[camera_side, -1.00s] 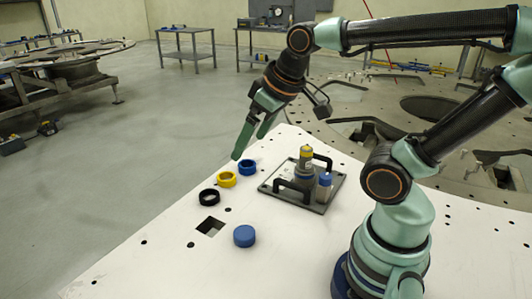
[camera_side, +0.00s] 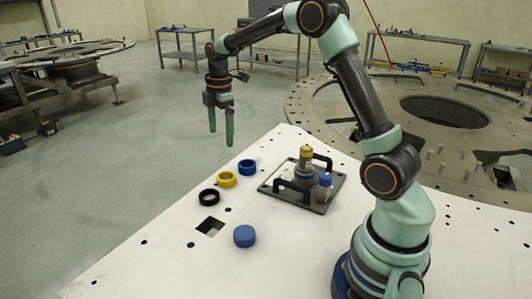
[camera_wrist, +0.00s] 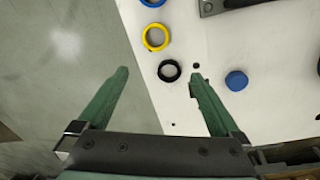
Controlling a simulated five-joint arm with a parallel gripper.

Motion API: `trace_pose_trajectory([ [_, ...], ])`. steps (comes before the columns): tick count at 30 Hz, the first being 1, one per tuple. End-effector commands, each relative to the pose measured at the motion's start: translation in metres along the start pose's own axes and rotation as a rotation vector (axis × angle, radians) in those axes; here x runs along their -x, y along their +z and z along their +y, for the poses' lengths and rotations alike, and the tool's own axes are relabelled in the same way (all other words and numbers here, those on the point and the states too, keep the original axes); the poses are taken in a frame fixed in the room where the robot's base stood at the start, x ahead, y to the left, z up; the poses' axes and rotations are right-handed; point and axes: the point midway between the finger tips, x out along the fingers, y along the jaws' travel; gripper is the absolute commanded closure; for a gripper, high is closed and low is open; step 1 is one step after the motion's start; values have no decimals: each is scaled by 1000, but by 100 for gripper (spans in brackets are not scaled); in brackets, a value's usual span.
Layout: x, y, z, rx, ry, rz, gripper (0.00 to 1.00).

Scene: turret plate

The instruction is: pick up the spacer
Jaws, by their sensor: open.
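Several round parts lie on the white plate; I cannot tell by look which is the spacer. They are a black ring (camera_side: 209,203), a yellow ring (camera_side: 228,185), a blue ring (camera_side: 247,172) and a solid blue disc (camera_side: 244,237). My gripper (camera_side: 220,138) is open and empty, pointing down, high above the work beyond the rings. In the wrist view the black ring (camera_wrist: 161,75) shows between the open fingertips (camera_wrist: 160,74), well below them. The yellow ring (camera_wrist: 147,42) and part of the blue ring lie above it, and the blue disc (camera_wrist: 236,80) is right of the right finger.
The white plate (camera_side: 150,270) has a square hole (camera_side: 210,227) between the black ring and disc. Its front is clear.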

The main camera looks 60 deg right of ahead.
Motion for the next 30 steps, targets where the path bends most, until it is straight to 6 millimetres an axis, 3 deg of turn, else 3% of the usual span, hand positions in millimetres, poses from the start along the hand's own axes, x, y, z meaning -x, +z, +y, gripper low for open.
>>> trace_pose_trajectory([
  [3, -26, 10, 12, 99, -40, -3, 0],
  [7, -40, 17, 18, 166, -59, -1, 0],
  [11, -51, 18, 19, 190, -68, 0, 0],
  [21, -103, 18, 15, 189, -68, 0, 0],
  [30, -127, 16, 14, 189, -69, 0, 0],
])
